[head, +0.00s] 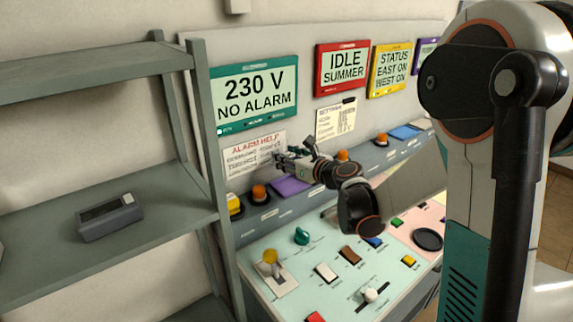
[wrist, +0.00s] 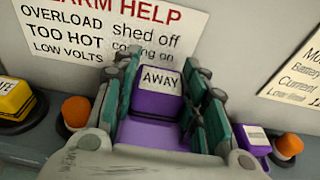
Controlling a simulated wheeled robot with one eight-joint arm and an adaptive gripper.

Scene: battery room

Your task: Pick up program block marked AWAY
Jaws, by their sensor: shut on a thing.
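The program block marked AWAY (wrist: 155,103) is purple with a white label on its upper face, in the middle of the wrist view. My gripper (wrist: 160,95) is shut on it, with teal-padded fingers on its left and right sides. In the head view my gripper (head: 284,160) is over the back ledge of the console, in front of the alarm help sheet. I cannot make out the block clearly there. A flat purple patch (head: 290,186) shows below the gripper.
A yellow block (wrist: 14,100) and an orange lamp (wrist: 76,112) stand left of the gripper. Another orange lamp (wrist: 289,146) stands to the right. The wall with the alarm help sheet (head: 254,154) is close behind. A grey shelf (head: 160,215) holding a grey device (head: 110,217) stands left.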

